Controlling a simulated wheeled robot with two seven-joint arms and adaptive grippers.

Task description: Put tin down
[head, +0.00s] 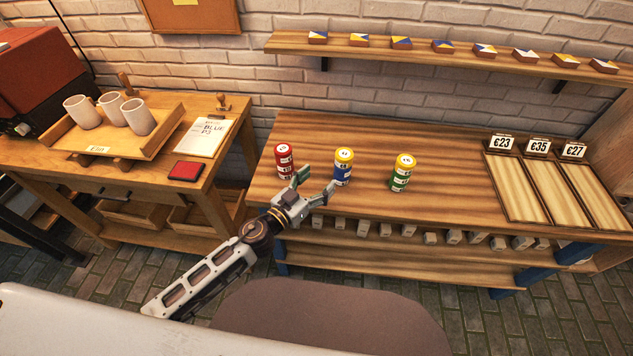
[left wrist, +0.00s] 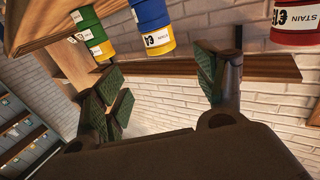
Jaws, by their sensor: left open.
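Three upright tins stand in a row on the wooden workbench (head: 440,200). The red tin (head: 284,161) is at the left, the blue tin with a yellow top (head: 343,168) in the middle, the green tin with a yellow top (head: 402,173) at the right. My left gripper (head: 316,181) is open and empty in front of the bench, between the red and blue tins. In the left wrist view, the blue tin (left wrist: 153,24) shows beyond the gap between the open fingers, apart from them. The red tin (left wrist: 298,22) and green tin (left wrist: 92,32) flank it. My right gripper is not in view.
Wooden boards (head: 555,190) with price signs lie at the bench's right. A wall shelf (head: 400,48) holds several small painted blocks. A side table at the left bears a tray (head: 143,152) of white mugs. The bench right of the green tin is clear.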

